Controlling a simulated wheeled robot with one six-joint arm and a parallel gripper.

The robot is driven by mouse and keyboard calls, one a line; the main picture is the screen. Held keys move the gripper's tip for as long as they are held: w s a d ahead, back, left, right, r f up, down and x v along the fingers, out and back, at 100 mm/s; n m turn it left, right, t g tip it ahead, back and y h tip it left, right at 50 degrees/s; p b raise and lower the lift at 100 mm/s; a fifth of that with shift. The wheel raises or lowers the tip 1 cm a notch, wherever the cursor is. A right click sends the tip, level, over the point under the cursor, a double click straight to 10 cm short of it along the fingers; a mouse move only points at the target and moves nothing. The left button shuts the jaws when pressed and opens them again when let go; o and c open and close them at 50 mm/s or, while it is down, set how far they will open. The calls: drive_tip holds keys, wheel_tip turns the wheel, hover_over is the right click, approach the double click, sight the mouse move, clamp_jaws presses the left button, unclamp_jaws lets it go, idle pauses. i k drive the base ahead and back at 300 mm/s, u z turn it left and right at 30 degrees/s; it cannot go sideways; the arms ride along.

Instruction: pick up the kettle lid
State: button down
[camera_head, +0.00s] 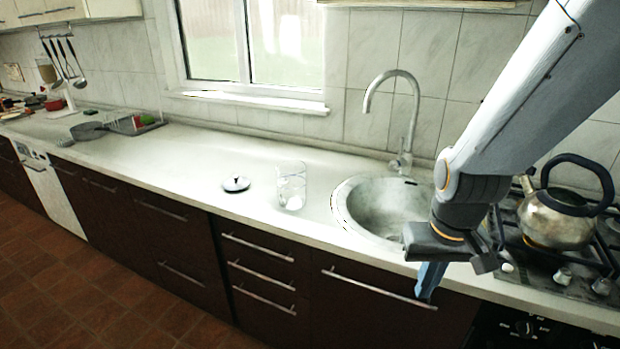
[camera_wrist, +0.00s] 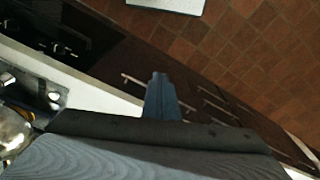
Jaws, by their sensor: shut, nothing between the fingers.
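A small round shiny lid with a dark knob (camera_head: 236,184) lies on the white counter, left of a clear glass jar. I take it for the kettle lid. The metal kettle (camera_head: 557,220) with a dark arched handle stands on the stove at the right; part of it shows at the left edge of the wrist view (camera_wrist: 12,130). My gripper (camera_head: 429,282) points down in front of the counter's edge by the sink, its blue fingers together and empty. The fingers also show in the wrist view (camera_wrist: 160,82). The gripper is well to the right of the lid, which the wrist view does not show.
The glass jar (camera_head: 291,186) stands close to the lid's right. The round sink (camera_head: 372,205) with its tall curved tap (camera_head: 408,120) lies between the jar and the gas stove (camera_head: 590,285). The counter left of the lid is clear up to a dark pan (camera_head: 88,131) and a dish rack.

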sight(235, 183)
drive_tip(key=u, duration=1.95)
drive_tip(key=i, duration=1.4)
drive_tip(key=z, duration=1.5)
